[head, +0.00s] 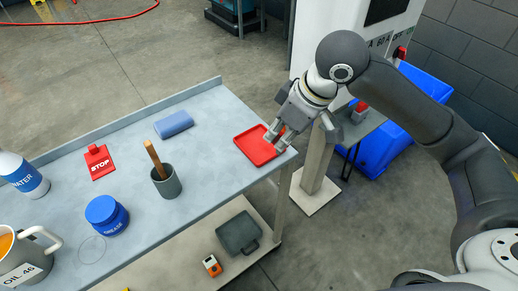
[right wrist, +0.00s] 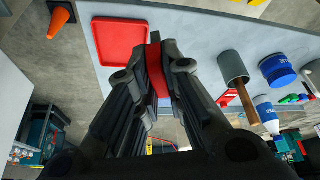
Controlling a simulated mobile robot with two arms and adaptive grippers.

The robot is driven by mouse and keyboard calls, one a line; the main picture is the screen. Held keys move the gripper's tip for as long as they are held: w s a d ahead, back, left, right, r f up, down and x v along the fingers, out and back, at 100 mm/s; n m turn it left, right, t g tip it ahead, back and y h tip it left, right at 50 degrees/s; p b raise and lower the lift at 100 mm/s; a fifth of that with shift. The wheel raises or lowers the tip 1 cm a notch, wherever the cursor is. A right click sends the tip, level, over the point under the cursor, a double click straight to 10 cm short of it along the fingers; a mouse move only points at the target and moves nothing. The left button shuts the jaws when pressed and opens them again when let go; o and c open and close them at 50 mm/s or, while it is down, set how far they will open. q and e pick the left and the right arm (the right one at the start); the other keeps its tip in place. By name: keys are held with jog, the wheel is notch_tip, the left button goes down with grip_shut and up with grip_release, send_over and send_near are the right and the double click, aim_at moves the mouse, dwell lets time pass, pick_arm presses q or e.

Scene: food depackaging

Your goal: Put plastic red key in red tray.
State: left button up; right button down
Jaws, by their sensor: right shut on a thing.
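The red tray (head: 254,147) lies flat near the right end of the grey table; it also shows in the right wrist view (right wrist: 118,42). It looks empty where I can see into it. My right gripper (head: 277,139) is over the tray's right side in the head view. In the right wrist view my right gripper (right wrist: 155,78) is shut on the red key (right wrist: 156,72), a narrow red piece between the fingers. The fingers hide much of the key, and in the head view I cannot make it out. My left gripper is not in view.
On the table (head: 215,105) are a red STOP sign (head: 99,162), a blue-grey block (head: 174,124), a grey cup (head: 167,183) with a wooden handle, a blue grease jar (head: 106,215), a water bottle (head: 22,174) and an oil mug (head: 25,256). The surface between cup and tray is clear.

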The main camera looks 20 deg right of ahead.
jog(key=shift+w+f, duration=0.1)
jog(key=shift+w, duration=0.05)
jog(key=w+f, duration=0.3)
jog(key=w, duration=0.1)
jog(key=w+f+p, duration=0.1)
jog(key=w+f, duration=0.2)
jog(key=w, duration=0.2)
jog(key=w+f+p, duration=0.1)
jog(key=w+f, duration=0.3)
jog(key=w, duration=0.1)
jog(key=shift+a, duration=0.1)
notch_tip(320, 180, down, 2)
jog(key=shift+f+p, duration=0.2)
jog(key=shift+p, duration=0.45)
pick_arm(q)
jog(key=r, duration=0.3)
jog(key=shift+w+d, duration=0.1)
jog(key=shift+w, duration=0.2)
pick_arm(e)
jog(key=shift+f, duration=0.25)
